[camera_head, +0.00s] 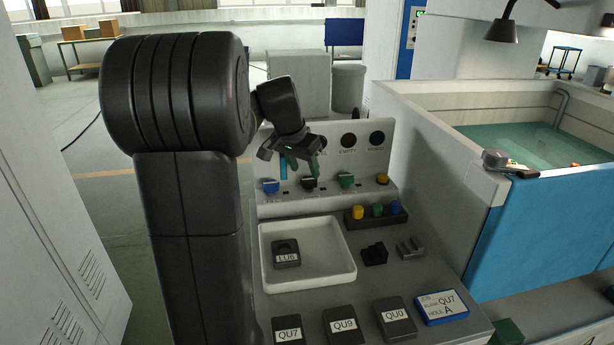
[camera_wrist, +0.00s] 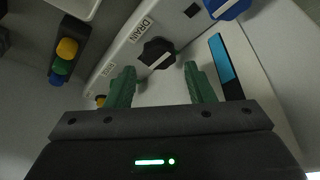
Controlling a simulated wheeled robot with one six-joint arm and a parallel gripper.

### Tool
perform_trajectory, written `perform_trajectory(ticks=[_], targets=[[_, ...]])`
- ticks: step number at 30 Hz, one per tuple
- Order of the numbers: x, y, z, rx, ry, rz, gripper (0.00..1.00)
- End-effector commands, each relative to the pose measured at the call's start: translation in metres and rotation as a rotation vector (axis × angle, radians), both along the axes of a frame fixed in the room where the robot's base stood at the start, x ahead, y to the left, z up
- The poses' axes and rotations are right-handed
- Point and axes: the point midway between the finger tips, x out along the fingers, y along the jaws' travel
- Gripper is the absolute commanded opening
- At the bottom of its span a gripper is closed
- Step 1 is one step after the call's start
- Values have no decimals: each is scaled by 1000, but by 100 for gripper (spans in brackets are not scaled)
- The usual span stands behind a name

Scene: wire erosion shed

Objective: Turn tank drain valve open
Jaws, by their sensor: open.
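The drain valve is a black knob with a pale pointer line, beside a DRAIN label in the wrist view (camera_wrist: 157,53). In the head view the black knob (camera_head: 309,184) sits on the white panel between a blue and a green knob. My gripper (camera_head: 303,168) is just above and in front of it. In the wrist view my gripper's green fingers (camera_wrist: 158,72) are apart, with the knob just beyond their tips, roughly between them. Nothing is held. I cannot tell whether either finger touches the knob.
The blue knob (camera_wrist: 228,8) is close by on one side; the green knob (camera_head: 346,180) and yellow knob (camera_head: 382,179) are on the other. A white tray (camera_head: 350,277) with a dark block is below. The water tank (camera_head: 470,101) stands at right.

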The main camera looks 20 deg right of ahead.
Motion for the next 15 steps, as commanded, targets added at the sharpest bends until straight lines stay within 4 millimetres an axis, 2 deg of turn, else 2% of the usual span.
perform_trajectory(ticks=[1,6,15], targets=[[1,-3,-10,1,4,-2,49],[6,-10,-29,0,2,-1,49],[8,-13,-36,-1,-1,0,49]])
